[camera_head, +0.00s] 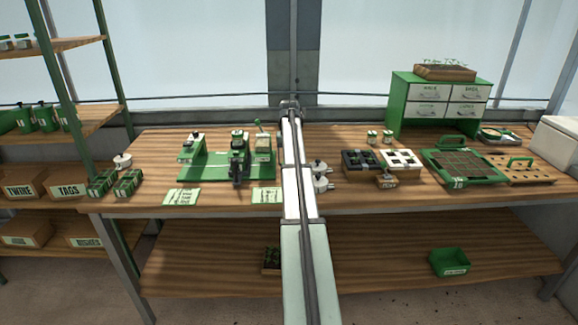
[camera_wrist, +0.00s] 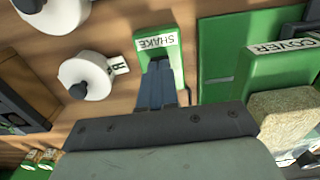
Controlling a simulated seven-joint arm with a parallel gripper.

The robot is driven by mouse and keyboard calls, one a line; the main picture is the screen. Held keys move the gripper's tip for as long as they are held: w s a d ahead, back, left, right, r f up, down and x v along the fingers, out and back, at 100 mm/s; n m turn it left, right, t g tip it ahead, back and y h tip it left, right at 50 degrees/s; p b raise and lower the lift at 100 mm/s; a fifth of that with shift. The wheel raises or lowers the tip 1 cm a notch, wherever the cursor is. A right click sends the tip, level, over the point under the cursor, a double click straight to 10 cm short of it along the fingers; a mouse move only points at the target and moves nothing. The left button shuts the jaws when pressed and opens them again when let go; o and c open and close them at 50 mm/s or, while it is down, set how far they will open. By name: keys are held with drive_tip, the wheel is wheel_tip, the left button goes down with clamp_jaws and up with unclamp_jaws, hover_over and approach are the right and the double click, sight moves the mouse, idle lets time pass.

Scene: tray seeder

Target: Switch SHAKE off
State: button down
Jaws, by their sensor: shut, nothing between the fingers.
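The SHAKE switch (camera_wrist: 174,39) is a small green housing with a white label, upside down in the wrist view. It stands on the wooden bench beside the green machine base. My gripper (camera_wrist: 160,64) is shut and empty, with its dark fingertips over the middle of the housing, just below the label. The fingers cover the switch's lever, so its position is hidden. Whether the fingertips touch it I cannot tell. In the head view my own arm hides the switch and the gripper.
The seeder's green base (camera_head: 215,168) is left of my arm. A green COVER part (camera_wrist: 275,68) is to the right of the fingers. White knobs (camera_wrist: 85,82) stand to their left. A black tray (camera_head: 358,163) is right of my arm. Cards lie along the bench front.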

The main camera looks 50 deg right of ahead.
drive_tip(key=shift+f, duration=0.8)
idle(0.5)
drive_tip(key=shift+r, duration=3.55)
